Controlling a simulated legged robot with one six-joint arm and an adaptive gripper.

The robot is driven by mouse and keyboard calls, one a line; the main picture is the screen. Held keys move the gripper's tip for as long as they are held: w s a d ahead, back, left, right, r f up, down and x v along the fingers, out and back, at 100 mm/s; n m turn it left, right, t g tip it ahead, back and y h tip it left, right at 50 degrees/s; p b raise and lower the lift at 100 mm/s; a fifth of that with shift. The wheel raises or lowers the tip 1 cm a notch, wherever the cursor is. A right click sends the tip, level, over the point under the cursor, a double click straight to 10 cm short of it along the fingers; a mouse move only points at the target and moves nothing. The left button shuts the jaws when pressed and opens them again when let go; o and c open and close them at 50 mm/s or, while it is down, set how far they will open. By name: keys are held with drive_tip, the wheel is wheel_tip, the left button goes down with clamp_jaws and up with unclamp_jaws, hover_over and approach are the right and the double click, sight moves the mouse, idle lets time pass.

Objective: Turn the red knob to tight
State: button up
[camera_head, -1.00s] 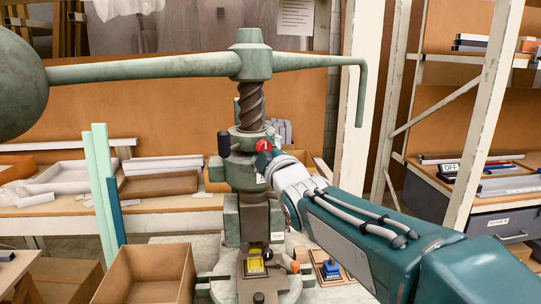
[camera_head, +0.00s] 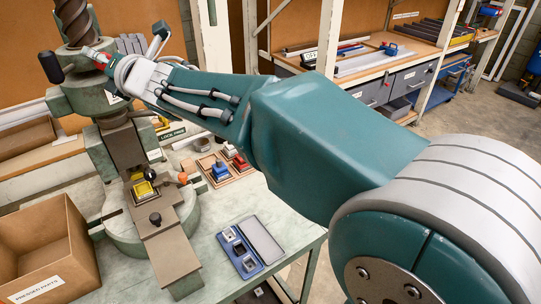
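The green fly press (camera_head: 85,98) stands at the upper left, with its screw at the top edge of the picture. My gripper (camera_head: 110,66) is at the far end of my teal arm, right at the knob. The gripper is small here and partly hidden by its own wrist. I cannot tell if its fingers touch the knob or how far apart they are. No tight marking can be read.
A cardboard box (camera_head: 45,238) stands left of the press base. A yellow part (camera_head: 143,189) sits on the press bed. A wooden tray (camera_head: 222,166) with blue and red parts and a blue-grey holder (camera_head: 243,250) lie on the bench. A shelf with grey drawers (camera_head: 410,80) stands behind.

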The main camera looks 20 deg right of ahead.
drive_tip(key=n, duration=0.3)
drive_tip(key=shift+r+n, duration=0.1)
drive_tip(key=shift+n, duration=0.3)
drive_tip(key=shift+s+d+n+g, duration=0.15)
drive_tip(key=shift+n+g, duration=0.15)
drive_tip(key=shift+n, duration=0.4)
drive_tip(key=s+d+m, duration=0.1)
drive_tip(key=s+d, duration=0.6)
drive_tip(key=s, duration=0.2)
drive_tip(key=s+d+f+m+h, duration=0.1)
drive_tip(key=d+f+m+h, duration=0.25)
drive_tip(key=d+m, duration=0.35)
drive_tip(key=s+d+f+m+h, duration=0.1)
drive_tip(key=d+f+m+h, duration=0.1)
drive_tip(key=d+m+h, duration=0.45)
drive_tip(key=s+d+f+m+g+h, duration=0.2)
drive_tip(key=s+f+m, duration=0.6)
drive_tip(key=m, duration=0.6)
drive_tip(key=shift+d+f+g, duration=0.65)
drive_tip(key=shift+d+g, duration=0.25)
drive_tip(key=shift+d, duration=0.05)
drive_tip(key=shift+m, duration=0.25)
drive_tip(key=s+f+m+g+y, duration=0.1)
drive_tip(key=s+f+m+g, duration=0.4)
drive_tip(key=s+f+m, duration=0.3)
drive_tip(key=s+m, duration=0.1)
drive_tip(key=s, duration=0.1)
drive_tip(key=shift+s+a, duration=0.3)
drive_tip(key=shift+a, duration=0.05)
